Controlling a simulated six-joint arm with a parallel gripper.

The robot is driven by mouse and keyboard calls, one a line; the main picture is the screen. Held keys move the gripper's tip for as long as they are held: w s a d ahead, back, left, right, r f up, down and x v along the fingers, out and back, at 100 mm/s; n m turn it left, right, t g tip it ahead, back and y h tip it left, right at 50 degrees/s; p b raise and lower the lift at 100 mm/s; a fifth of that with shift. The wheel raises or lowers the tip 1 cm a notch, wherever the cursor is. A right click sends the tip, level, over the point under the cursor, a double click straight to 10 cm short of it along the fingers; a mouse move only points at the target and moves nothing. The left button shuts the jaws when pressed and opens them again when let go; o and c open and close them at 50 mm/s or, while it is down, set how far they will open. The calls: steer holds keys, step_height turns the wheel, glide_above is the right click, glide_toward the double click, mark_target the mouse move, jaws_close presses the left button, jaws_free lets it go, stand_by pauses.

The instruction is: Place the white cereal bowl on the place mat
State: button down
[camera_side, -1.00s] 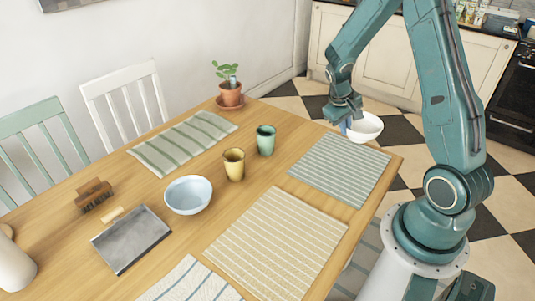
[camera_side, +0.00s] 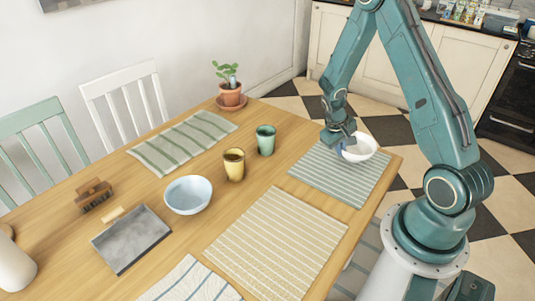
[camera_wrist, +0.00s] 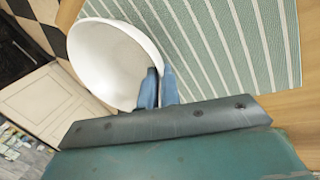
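The white cereal bowl (camera_side: 361,147) is at the far right end of the table, over the upper part of a blue-green striped place mat (camera_side: 335,180). My gripper (camera_side: 343,149) is shut on the bowl's near-left rim. In the wrist view the white bowl (camera_wrist: 112,60) shows tilted, with the blue fingertips (camera_wrist: 157,88) pinching its rim, and the striped mat (camera_wrist: 240,45) lies beside and below it. I cannot tell whether the bowl's base touches the mat.
A light blue bowl (camera_side: 188,195), a yellow cup (camera_side: 234,165) and a green cup (camera_side: 265,140) stand mid-table. A cream striped mat (camera_side: 275,245) lies nearer the front. A potted plant (camera_side: 230,92), a dustpan (camera_side: 131,239) and a brush (camera_side: 94,195) are also on the table.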

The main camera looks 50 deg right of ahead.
steer(key=shift+f, duration=0.75)
steer(key=shift+f, duration=0.1)
steer(key=c, duration=1.6)
jaws_free()
steer(key=v, duration=1.2)
